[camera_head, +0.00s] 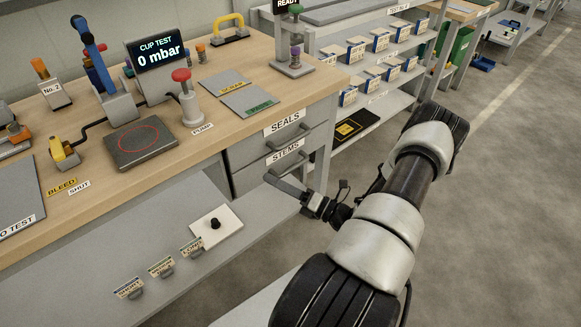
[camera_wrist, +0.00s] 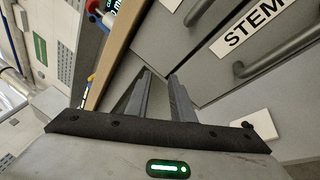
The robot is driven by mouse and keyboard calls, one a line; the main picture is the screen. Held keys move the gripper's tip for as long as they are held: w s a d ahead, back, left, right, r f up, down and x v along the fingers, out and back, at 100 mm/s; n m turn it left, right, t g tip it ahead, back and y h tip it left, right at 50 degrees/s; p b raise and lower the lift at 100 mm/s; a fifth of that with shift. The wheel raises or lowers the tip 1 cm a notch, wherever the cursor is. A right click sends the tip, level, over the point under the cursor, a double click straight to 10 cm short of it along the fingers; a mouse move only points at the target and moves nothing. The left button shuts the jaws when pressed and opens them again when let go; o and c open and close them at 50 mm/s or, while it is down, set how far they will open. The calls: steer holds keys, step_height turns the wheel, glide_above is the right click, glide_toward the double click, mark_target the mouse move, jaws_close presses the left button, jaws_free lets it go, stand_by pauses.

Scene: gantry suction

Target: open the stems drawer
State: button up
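The stems drawer (camera_head: 250,180) is the lower of two grey drawers under the bench top, below the seals drawer (camera_head: 245,152). Its front looks flush with the cabinet, so it appears shut. It carries a white STEMS label (camera_head: 286,151) and a grey bar handle, seen in the wrist view (camera_wrist: 285,48). My gripper (camera_head: 272,180) is in front of the lower drawer, low and near its handle. In the wrist view my gripper (camera_wrist: 161,78) has a gap between its fingers with nothing in it. The STEMS handle lies to the right of the fingers, apart from them.
The wooden bench top (camera_head: 130,185) overhangs above the drawers. Below it, a grey shelf (camera_head: 90,290) holds a white plate (camera_head: 216,226) with a black knob. A rack of small boxes (camera_head: 357,50) stands behind to the right. The floor at right is clear.

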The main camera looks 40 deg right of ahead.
steer(key=s+d+f+m+t+h, duration=0.1)
steer(key=s+d+f+m+h, duration=0.3)
steer(key=f+m+h, duration=0.3)
steer(key=s+d+f+m+t+h, duration=0.1)
steer(key=s+d+f+m+h, duration=0.3)
steer(key=m+h, duration=0.45)
steer(key=b, duration=0.1)
glide_toward(294, 166)
steer(key=shift+m+g+y, duration=0.25)
steer(key=shift+g+y, duration=0.1)
steer(key=shift+g, duration=0.05)
steer(key=x, duration=1)
steer(key=shift+d, duration=0.1)
steer(key=shift+c, duration=0.5)
jaws_close()
